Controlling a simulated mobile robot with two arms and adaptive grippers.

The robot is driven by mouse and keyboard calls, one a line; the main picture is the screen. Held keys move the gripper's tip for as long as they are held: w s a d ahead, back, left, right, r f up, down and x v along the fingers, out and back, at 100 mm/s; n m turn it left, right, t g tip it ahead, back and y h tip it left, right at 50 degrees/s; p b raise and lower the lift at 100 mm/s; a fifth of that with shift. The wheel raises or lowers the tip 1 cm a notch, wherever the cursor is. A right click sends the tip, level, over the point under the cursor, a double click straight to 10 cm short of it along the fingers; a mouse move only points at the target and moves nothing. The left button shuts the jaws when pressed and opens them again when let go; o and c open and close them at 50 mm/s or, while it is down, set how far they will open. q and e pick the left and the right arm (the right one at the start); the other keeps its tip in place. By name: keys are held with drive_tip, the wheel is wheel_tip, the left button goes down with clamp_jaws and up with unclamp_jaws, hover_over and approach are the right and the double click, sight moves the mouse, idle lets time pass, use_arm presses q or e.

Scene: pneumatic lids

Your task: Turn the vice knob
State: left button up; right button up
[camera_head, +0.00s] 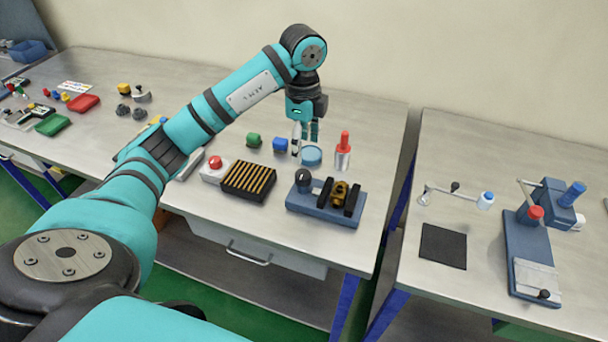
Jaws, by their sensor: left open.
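The vice (322,208) stands near the front edge of the left table. It has a blue base, two black jaws with a brass-coloured part (341,191) between them, and a black knob (303,180) at its left end. My left gripper (304,145) points down above the table, behind the vice and apart from the knob. It is open, with its fingertips near a round blue dish (312,155). A pale slim shape beside the fingers is too small to make out. My right gripper is out of view.
A red-topped bottle (344,150) stands behind the vice. A black slotted tray (249,180) and a red button box (215,168) lie to its left. Green (254,140) and blue (280,144) pieces sit behind. A gap separates the right table, which holds a blue fixture (528,255).

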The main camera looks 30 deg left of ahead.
sight(303, 173)
use_arm(q)
wheel_tip(303, 173, down, 10)
drive_tip(key=shift+f+p, duration=0.1)
drive_tip(key=shift+p, duration=0.9)
drive_tip(key=c, duration=0.9)
drive_tip(key=shift+c, duration=1.2)
